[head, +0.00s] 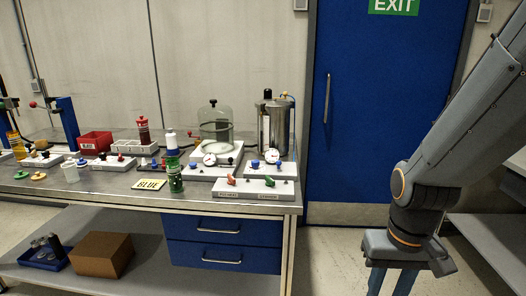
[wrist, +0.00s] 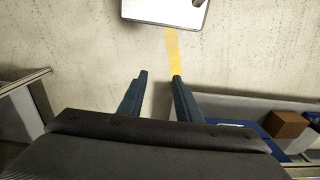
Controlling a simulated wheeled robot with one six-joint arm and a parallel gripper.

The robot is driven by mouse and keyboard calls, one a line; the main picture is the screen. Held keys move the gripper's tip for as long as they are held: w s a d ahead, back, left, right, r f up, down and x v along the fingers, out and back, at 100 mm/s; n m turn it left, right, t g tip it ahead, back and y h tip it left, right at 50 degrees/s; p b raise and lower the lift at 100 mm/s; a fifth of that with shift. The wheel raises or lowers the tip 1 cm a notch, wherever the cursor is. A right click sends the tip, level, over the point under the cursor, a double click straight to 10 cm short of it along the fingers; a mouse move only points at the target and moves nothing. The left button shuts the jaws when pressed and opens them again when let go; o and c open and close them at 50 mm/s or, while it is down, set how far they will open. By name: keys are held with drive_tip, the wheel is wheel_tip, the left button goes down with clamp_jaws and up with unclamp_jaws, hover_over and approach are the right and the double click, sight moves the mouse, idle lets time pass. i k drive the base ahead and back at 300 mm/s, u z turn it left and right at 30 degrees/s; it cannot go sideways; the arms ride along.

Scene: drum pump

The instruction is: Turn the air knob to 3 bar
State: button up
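In the head view, a white panel with a round gauge (head: 209,159) and a dark knob stands on the bench near the glass bell jar. To its right, another white panel has a second round gauge (head: 271,156) with blue parts beside it. The labels there are too small to read, so I cannot tell which part is the air knob. My gripper (head: 392,284) points down at the lower right, over the floor and well away from the bench. In the wrist view its two blue fingers (wrist: 158,77) are apart with only floor between them.
The metal bench (head: 130,198) holds several bottles, a red bin (head: 95,142), a steel tank (head: 273,128) and a front panel with red and green handles (head: 253,190). Its lower shelf carries a cardboard box (head: 101,254). A blue door (head: 380,100) is behind my arm. Another shelf stands at right.

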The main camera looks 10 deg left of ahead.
sight(255, 163)
drive_tip(key=u, duration=0.5)
drive_tip(key=i, duration=1.45)
drive_tip(key=u, duration=0.3)
